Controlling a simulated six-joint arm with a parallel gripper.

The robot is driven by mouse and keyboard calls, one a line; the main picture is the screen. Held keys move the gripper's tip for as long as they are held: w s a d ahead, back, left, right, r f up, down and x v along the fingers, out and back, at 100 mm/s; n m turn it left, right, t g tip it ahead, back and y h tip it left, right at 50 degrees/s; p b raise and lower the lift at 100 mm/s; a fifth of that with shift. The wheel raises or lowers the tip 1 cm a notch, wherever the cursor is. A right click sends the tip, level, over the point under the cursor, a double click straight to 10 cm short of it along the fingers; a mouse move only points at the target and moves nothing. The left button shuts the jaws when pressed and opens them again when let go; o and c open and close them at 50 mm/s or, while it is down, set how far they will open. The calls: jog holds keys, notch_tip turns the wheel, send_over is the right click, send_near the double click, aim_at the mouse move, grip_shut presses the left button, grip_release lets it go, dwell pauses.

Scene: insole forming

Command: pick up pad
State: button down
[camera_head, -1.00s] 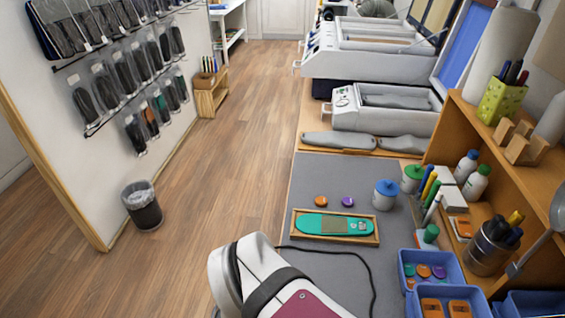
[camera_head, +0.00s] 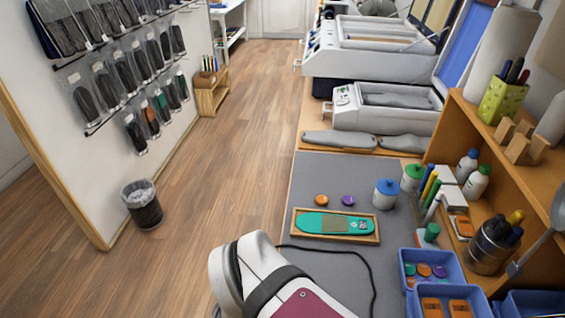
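A small orange round pad (camera_head: 321,200) and a small purple round pad (camera_head: 348,201) lie side by side on the grey mat (camera_head: 320,170). Just in front of them is a shallow wooden tray (camera_head: 376,237) with a green insole (camera_head: 312,223) lying in it. The insole has a brownish patch in its middle and small marks towards its right end.
Blue bins (camera_head: 404,262) at the lower right hold several coloured discs and orange pieces. A blue-lidded jar (camera_head: 386,196) and a green-lidded jar (camera_head: 412,178) stand right of the pads. A black cable (camera_head: 345,252) curves across the mat. Grey insole forms (camera_head: 340,140) lie behind.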

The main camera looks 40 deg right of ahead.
dwell(0.4)
jog(key=shift+c, duration=1.2)
grip_release()
